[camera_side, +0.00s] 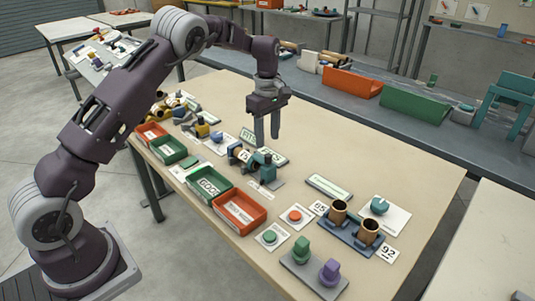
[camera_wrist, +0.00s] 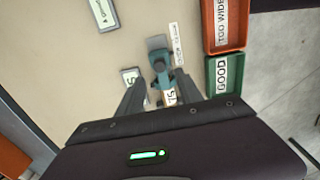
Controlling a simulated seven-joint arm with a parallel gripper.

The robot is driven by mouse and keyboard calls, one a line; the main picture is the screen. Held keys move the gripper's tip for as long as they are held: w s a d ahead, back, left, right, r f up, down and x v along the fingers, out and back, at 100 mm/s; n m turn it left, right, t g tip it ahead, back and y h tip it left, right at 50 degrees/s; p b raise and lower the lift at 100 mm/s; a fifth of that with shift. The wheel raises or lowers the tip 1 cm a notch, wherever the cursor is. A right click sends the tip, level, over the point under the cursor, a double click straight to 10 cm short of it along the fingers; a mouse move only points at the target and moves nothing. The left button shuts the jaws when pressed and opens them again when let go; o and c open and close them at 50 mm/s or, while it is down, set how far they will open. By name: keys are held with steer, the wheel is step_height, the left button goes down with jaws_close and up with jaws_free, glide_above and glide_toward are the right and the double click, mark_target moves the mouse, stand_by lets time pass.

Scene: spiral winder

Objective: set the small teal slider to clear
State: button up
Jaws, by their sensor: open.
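A teal fixture (camera_side: 265,160) stands on the bench beside a pale cylinder marked with a number; I cannot tell which of its parts is the small slider. In the wrist view the teal fixture (camera_wrist: 161,64) lies just ahead of and between my fingers, with a grey plate at its far end. A round teal knob (camera_side: 379,205) sits on a white card at the right. My gripper (camera_side: 267,137) points down above and behind the fixture, apart from it. In the wrist view my gripper (camera_wrist: 158,80) is open, with nothing held. No "clear" mark is readable.
A green GOOD bin (camera_side: 209,186) and an orange TOO WIDE bin (camera_side: 240,213) stand along the near edge. Two brown cups (camera_side: 354,222) sit on a blue base at the right. Green and purple knobs (camera_side: 315,266) stand at the near corner.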

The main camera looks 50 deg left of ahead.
mark_target(268, 154)
step_height(268, 154, down, 7)
steer(key=shift+r, duration=0.1)
jaws_close()
stand_by(1.5)
